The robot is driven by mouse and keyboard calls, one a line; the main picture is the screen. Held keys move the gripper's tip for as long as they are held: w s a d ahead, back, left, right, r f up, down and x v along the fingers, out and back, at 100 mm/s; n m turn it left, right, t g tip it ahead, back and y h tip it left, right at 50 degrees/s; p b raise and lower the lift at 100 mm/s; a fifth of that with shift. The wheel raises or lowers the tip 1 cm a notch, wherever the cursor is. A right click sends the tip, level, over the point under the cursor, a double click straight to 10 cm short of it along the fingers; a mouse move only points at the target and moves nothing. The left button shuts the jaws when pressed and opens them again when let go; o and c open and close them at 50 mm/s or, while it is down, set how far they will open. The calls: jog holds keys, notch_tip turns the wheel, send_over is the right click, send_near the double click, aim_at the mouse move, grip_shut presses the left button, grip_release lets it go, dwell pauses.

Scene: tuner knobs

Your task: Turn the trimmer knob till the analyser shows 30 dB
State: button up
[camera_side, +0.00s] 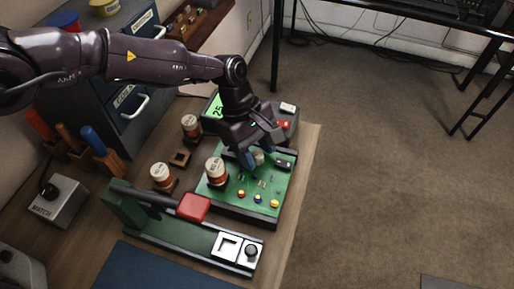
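The analyser (214,108) stands at the back of the green board, and its green display seems to read 25, seen tilted and partly behind my arm. A small pale knob (259,158), likely the trimmer, sits on the green circuit board (222,201). My gripper (261,151) points down at this knob with its blue fingertips around or just above it. My gripper hides part of the knob, and I cannot tell whether the fingers touch it.
Labelled canisters (215,172) stand on and beside the board. A green fixture with a red block (194,207) lies in front. A grey box with a black knob (59,200) and screwdrivers (95,140) are at left. The table's right edge is close to the board.

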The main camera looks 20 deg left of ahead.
jog(key=v, duration=1.3)
dwell(1.8)
jog(key=s+a+r+m+t+y, duration=0.1)
jog(key=s+a+r+m, duration=0.45)
jog(key=a, duration=0.35)
jog(key=s+a+r+m+t+y, duration=0.1)
jog(key=s+a+r+m, duration=0.45)
jog(key=a, duration=0.25)
jog(key=s+a+r+t+y, duration=0.1)
jog(key=s+a+r+t, duration=0.1)
jog(key=s+a+r, duration=0.2)
jog(key=s+a+r+m+t+y, duration=0.1)
jog(key=s+a+r+t, duration=0.2)
jog(key=s+a, duration=0.7)
jog(key=shift+s+a+r+m+t, duration=0.2)
jog(key=shift+s+r+m+t, duration=0.15)
jog(key=shift+s, duration=0.55)
